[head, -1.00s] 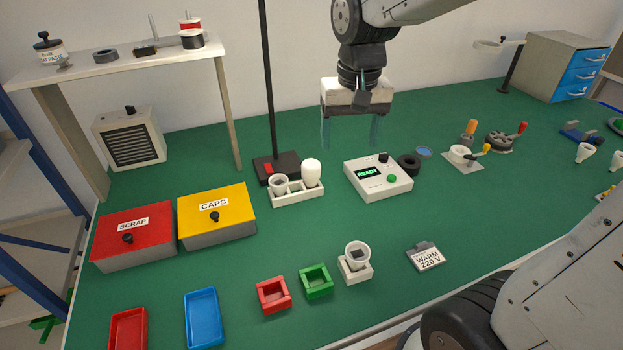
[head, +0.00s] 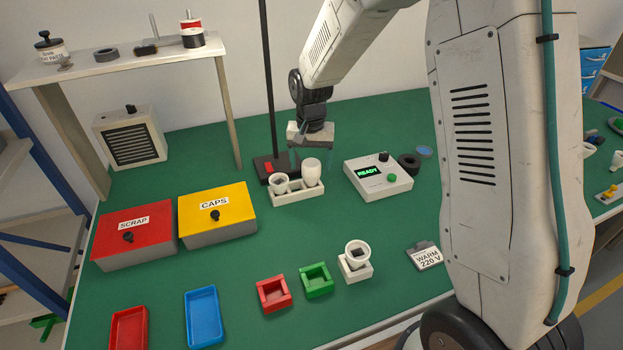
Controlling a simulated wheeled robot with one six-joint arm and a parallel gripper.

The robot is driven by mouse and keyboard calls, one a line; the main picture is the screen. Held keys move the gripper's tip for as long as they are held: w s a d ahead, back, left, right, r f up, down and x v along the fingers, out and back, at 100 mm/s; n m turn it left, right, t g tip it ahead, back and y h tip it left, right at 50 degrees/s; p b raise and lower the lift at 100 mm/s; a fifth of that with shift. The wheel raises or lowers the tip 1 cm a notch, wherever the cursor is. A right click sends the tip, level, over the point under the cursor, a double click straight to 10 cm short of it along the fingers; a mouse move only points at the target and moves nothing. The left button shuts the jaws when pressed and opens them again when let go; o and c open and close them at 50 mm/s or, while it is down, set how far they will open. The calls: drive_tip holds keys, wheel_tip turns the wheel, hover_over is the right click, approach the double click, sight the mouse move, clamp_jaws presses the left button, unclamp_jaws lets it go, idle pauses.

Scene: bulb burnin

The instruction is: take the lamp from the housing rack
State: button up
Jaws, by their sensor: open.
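The white housing rack (head: 299,194) stands on the green bench top, left of the middle. A white rounded lamp (head: 312,174) stands upright in its right place. A white open-topped cup (head: 280,183) with a grey inside sits in its left place. My gripper (head: 311,160) is open and points down just above and around the top of the lamp or just behind it; I cannot tell which. No contact with the lamp shows.
A black stand with a red switch (head: 268,168) rises close behind the rack. The tester reading READY (head: 379,181) is to the right. The yellow CAPS box (head: 217,208) is to the left. A similar white cup in a holder (head: 356,264) stands in front.

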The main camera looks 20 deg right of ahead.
sight(311, 173)
wheel_tip(311, 173, down, 4)
drive_tip(key=shift+s+f, duration=0.1)
drive_tip(key=shift+s, duration=0.05)
drive_tip(key=c, duration=1)
drive_tip(key=shift+c, duration=0.2)
drive_tip(key=shift+r, duration=1.7)
drive_tip(key=shift+s+r, duration=0.15)
drive_tip(key=shift+s, duration=0.15)
drive_tip(key=s+r, duration=0.3)
drive_tip(key=s, duration=0.4)
drive_tip(key=s+r, duration=0.3)
drive_tip(key=s, duration=0.5)
drive_tip(key=shift+s+a, duration=0.2)
drive_tip(key=shift+a, duration=0.15)
